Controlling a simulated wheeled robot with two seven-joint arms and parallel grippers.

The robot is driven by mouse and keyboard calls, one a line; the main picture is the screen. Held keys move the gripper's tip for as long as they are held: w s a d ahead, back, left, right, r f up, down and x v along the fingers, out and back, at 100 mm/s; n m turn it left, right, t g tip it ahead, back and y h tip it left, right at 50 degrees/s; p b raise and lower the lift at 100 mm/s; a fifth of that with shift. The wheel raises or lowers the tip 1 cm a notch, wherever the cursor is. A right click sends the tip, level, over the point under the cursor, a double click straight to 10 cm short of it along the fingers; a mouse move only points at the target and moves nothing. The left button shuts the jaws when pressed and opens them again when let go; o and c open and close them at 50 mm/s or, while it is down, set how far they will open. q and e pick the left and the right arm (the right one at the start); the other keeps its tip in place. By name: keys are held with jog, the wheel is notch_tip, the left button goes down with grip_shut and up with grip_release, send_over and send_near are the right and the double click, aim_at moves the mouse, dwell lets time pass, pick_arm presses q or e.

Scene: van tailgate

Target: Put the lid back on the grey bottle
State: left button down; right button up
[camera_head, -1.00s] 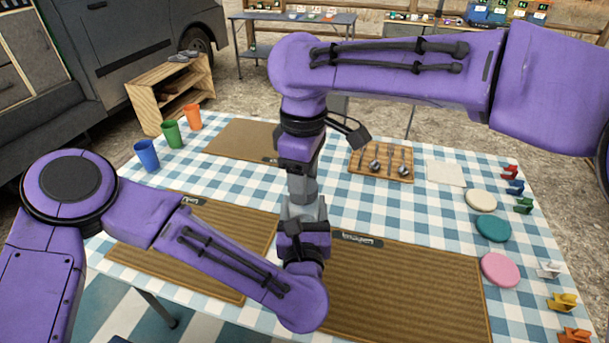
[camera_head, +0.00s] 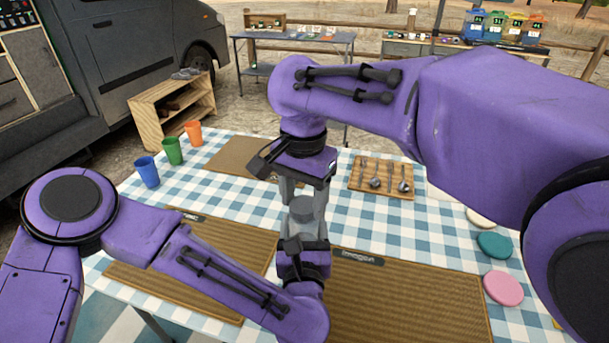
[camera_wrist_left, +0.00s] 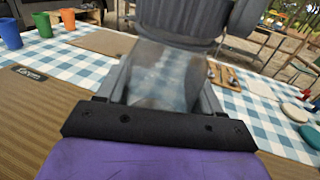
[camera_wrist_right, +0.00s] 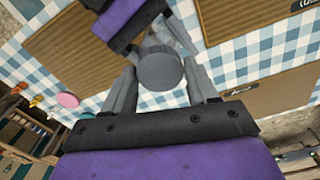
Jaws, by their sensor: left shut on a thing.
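My left gripper (camera_head: 303,243) is shut on the grey bottle. The bottle's see-through body (camera_wrist_left: 165,78) shows between its fingers in the left wrist view. The grey ribbed lid (camera_wrist_left: 185,18) sits at the bottle's top; its round top also shows in the right wrist view (camera_wrist_right: 159,71). I cannot tell if it is fully seated. My right gripper (camera_head: 305,192) is above, pointing down. Its fingers stand apart on either side of the lid and look open. The bottle is largely hidden in the head view.
Blue (camera_head: 147,171), green (camera_head: 173,151) and orange (camera_head: 194,133) cups stand at the table's left. A cutlery tray (camera_head: 381,178) lies behind the grippers. Coloured discs, including a pink one (camera_head: 503,288), lie at right. Brown mats (camera_head: 405,300) cover the front.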

jog(key=shift+o, duration=1.1)
jog(key=shift+r, duration=0.1)
jog(key=shift+r, duration=2.2)
jog(key=shift+f, duration=0.1)
jog(key=shift+c, duration=0.3)
